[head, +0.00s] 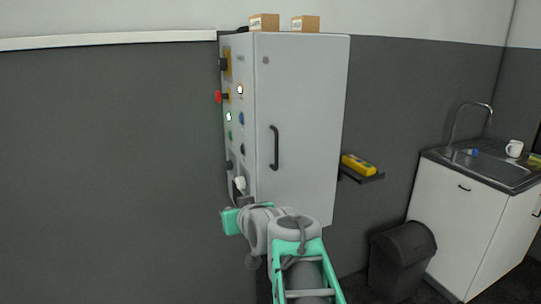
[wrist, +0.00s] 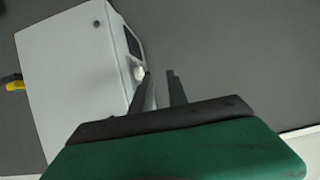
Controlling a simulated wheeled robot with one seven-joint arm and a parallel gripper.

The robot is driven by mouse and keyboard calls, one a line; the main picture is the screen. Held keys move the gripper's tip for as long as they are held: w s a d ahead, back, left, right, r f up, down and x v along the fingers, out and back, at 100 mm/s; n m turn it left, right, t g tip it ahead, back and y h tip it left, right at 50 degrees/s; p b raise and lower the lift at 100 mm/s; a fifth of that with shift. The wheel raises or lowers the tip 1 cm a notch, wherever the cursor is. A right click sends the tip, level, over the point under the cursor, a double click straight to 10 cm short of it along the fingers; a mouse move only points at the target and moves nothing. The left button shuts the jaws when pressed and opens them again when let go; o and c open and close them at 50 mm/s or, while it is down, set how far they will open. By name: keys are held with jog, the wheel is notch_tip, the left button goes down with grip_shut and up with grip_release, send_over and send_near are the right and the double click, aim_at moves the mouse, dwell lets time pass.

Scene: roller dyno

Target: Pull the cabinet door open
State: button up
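The light grey wall cabinet (head: 238,150) hangs on the wall in the head view. Its door (head: 310,120) looks shut and carries a vertical black handle (head: 274,148) near the door's left edge. My gripper (head: 241,196) is by the cabinet's lower left, below and left of the handle and apart from it. In the wrist view my gripper (wrist: 158,78) is open, with nothing between its two dark fingers. The cabinet (wrist: 70,75) shows tilted at left there, with a white knob (wrist: 139,72) by the fingers. I cannot make out the door handle in that view.
Buttons and a red knob (head: 218,97) stick out of the cabinet's left side. A yellow device (head: 358,165) sits on a small shelf to its right. Two boxes (head: 264,22) stand on top. A dark bin (head: 402,258) and sink unit (head: 455,215) stand at right.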

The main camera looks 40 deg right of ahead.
aim_at(277, 152)
jog(key=s+d+r+m+t+h, duration=0.25)
jog(key=d+r+h, duration=0.25)
jog(key=d+r, duration=0.7)
jog(key=shift+n+t, duration=0.25)
jog(key=shift+t, duration=0.2)
jog(key=x, duration=0.2)
jog(key=p+x, duration=0.1)
jog(key=x, duration=0.4)
jog(key=shift+s+d+f+p, duration=0.15)
jog(key=shift+d+f+p, duration=0.15)
jog(key=shift+d+f, duration=0.1)
jog(key=shift+c, duration=0.6)
grip_shut()
